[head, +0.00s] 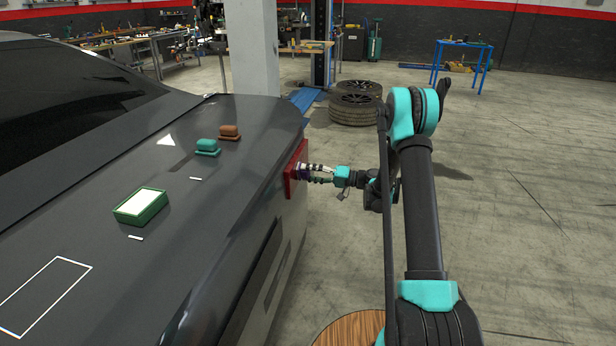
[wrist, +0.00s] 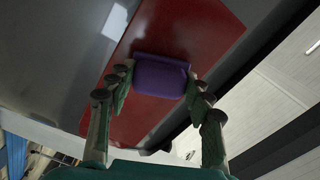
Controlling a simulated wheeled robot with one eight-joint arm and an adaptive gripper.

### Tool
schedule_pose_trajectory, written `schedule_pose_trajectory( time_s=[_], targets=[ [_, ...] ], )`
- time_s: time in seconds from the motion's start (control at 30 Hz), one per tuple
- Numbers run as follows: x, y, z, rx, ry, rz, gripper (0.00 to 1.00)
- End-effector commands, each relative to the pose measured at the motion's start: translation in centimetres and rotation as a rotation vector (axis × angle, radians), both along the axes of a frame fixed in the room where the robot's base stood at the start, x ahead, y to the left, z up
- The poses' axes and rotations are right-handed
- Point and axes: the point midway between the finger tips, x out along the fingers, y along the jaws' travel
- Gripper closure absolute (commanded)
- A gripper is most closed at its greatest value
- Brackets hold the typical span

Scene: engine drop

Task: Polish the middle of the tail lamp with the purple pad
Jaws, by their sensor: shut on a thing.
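The red tail lamp (head: 294,170) is on the rear end of the dark car, and it fills the middle of the wrist view (wrist: 190,35). My gripper (head: 311,172) is at the lamp's face, reaching in from the right. In the wrist view my gripper (wrist: 160,84) is shut on the purple pad (wrist: 160,77), with one finger on each side. The pad lies over the red surface, around the lamp's middle. Whether it presses on the lamp or is slightly apart, I cannot tell. In the head view the pad is mostly hidden by the fingers.
On the car's rear deck (head: 215,250) are a teal pad (head: 207,147), a brown pad (head: 229,132) and a green tray (head: 141,205) with a white top. White markings lie around them.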

Motion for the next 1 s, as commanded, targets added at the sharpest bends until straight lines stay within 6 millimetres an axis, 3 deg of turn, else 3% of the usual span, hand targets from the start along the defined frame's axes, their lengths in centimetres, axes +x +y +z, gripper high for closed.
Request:
schedule_pose_trajectory(
  time_s=[1.0],
  targets=[
    [5.5, -1.0, 0.0, 0.0, 0.0, -0.001, 0.8]
  ],
)
